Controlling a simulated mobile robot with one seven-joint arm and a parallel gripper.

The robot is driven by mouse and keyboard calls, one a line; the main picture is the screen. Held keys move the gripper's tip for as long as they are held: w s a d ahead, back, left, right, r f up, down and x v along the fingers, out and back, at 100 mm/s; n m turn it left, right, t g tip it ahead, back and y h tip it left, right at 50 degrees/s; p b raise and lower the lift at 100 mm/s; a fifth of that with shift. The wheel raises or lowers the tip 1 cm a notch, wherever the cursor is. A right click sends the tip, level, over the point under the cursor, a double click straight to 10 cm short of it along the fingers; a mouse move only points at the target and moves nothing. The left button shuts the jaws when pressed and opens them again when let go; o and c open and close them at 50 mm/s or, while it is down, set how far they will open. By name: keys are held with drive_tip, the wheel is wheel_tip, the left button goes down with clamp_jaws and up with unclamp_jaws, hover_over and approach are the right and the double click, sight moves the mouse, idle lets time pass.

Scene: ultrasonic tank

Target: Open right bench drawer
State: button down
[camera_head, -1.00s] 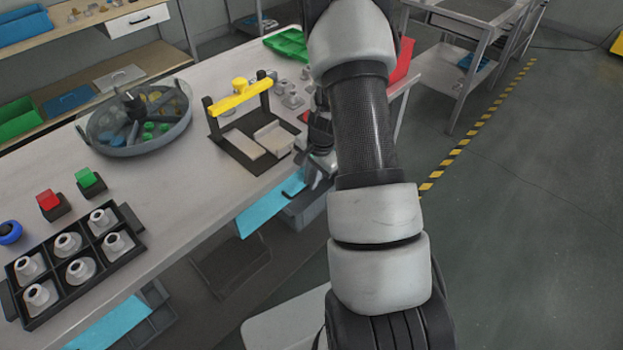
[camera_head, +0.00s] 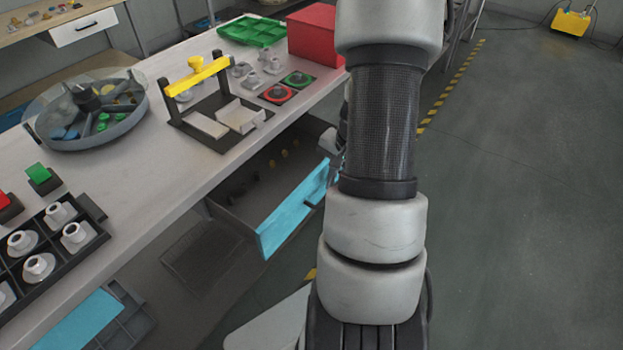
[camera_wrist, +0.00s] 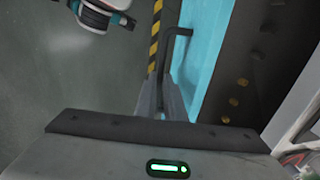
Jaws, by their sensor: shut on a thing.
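The right bench drawer (camera_head: 285,222) has a bright blue front and stands pulled out from under the bench, with small yellow and dark items inside. Its blue front also shows in the wrist view (camera_wrist: 209,45). My gripper (camera_wrist: 165,98) is shut on the dark bar handle (camera_wrist: 178,38) of this drawer. In the head view my arm hides most of the gripper and handle.
The bench top (camera_head: 150,195) carries a round divided tray (camera_head: 90,125), a yellow-handled fixture (camera_head: 205,75), a green tray (camera_head: 252,30) and a red box (camera_head: 312,35).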

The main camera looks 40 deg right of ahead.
drive_tip(key=s+d+b, duration=0.2)
drive_tip(key=s+d, duration=0.1)
drive_tip(key=s, duration=0.5)
drive_tip(key=shift+b, duration=0.3)
drive_tip(key=c, duration=2.1)
unclamp_jaws()
drive_tip(key=s+r+p, duration=0.1)
drive_tip(key=r, duration=0.4)
drive_tip(key=s+r+p, duration=0.1)
drive_tip(key=r, duration=0.5)
drive_tip(key=s+d+r+p, duration=0.1)
drive_tip(key=r+p, duration=0.1)
drive_tip(key=r, duration=0.4)
drive_tip(key=shift+r, duration=0.1)
